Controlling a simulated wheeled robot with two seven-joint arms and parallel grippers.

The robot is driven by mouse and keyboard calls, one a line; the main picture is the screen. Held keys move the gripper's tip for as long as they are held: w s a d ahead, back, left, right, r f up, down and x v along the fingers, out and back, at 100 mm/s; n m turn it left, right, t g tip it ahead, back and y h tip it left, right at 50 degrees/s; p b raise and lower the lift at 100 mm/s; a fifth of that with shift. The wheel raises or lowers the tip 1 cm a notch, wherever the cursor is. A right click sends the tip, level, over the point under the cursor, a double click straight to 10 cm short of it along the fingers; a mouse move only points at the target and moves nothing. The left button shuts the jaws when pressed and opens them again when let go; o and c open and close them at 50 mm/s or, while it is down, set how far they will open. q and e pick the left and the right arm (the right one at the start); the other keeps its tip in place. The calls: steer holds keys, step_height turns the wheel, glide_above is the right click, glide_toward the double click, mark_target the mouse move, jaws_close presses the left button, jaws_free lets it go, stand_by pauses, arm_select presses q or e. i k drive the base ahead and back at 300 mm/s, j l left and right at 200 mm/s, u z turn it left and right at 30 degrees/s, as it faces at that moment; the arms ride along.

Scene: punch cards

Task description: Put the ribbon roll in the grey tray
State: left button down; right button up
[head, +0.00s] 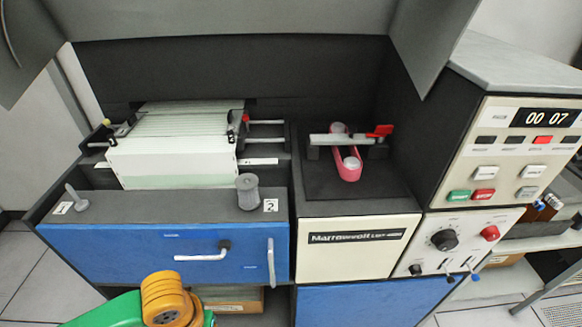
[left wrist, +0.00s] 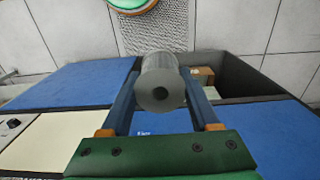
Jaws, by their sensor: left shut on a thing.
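In the left wrist view my left gripper (left wrist: 160,82), with blue fingers, is shut on a grey ribbon roll (left wrist: 162,92). A bare spindle (head: 76,199) stands by label 1. I cannot make out a grey tray. My right gripper is not in view.
A stack of white paper (head: 172,150) sits behind the spindle ledge. A pink ribbon loop (head: 347,165) lies under a bar to its right. Handles project from the blue front (head: 120,250). A brown box (left wrist: 203,75) sits in an open bay. Tiled floor surrounds the machine.

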mark_target(563, 194)
steer(key=l, duration=0.55)
steer(key=l+z, duration=0.1)
steer(key=l, duration=0.5)
steer(key=i+l, duration=0.1)
steer(key=l, duration=0.45)
steer(key=l+z, duration=0.1)
steer(key=l, duration=0.5)
steer(key=i+l, duration=0.15)
steer(key=l, duration=0.4)
steer(key=l+z, duration=0.1)
steer(key=l, duration=0.45)
steer(key=i+l, duration=0.15)
steer(key=l, duration=1)
steer(key=i+l+z, duration=0.1)
steer(key=i+l, duration=0.4)
steer(key=l, duration=0.25)
steer(key=i+l+z, duration=0.1)
steer(key=i+l, duration=0.45)
steer(key=l, duration=0.15)
